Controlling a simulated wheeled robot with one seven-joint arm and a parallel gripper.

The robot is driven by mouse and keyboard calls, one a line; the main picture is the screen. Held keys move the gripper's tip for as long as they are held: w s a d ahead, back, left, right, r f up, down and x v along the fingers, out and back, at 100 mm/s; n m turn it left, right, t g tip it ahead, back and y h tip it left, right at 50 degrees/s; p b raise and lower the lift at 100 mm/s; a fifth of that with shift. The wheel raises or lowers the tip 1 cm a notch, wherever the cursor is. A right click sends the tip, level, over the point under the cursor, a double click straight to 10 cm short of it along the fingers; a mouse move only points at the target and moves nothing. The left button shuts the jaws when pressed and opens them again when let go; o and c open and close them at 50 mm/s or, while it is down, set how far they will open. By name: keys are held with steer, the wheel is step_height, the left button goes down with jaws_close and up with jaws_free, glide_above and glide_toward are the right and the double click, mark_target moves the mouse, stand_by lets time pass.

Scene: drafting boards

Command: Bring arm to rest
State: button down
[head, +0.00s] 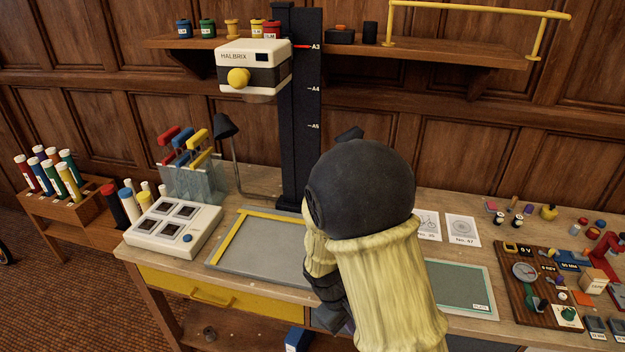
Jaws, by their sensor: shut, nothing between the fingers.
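My arm is folded in the middle of the head view, over the front of the workbench (240,196). A big dark round joint and pale yellow ribbed links fill the space in front of the board. Darker wrist parts show at the left side of the lower link, near the bench's front edge. The fingers of my gripper cannot be made out; the arm's own links hide that end. I see nothing carried by the arm.
A copy stand (301,150) with a camera head (253,66) rises behind my arm. A grey board with yellow rulers (262,262) lies left, beside a white light box (170,228). A green mat (462,290) and a crowded tool board (520,290) lie right. A shelf (425,56) hangs behind.

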steer(key=s+d+r+m+t+y+p, duration=0.1)
steer(key=s+d+r+m+y, duration=0.1)
steer(key=r, duration=0.4)
steer(key=s+d+r+m+t+y+p, duration=0.1)
steer(key=s+d+r+m+t+p, duration=0.1)
steer(key=r+m, duration=0.4)
steer(key=s+d+r, duration=0.1)
steer(key=d, duration=0.1)
steer(key=shift+d+r+y, duration=0.3)
steer(key=shift+d+y, duration=0.05)
steer(key=shift+y, duration=0.05)
steer(key=shift+s, duration=0.1)
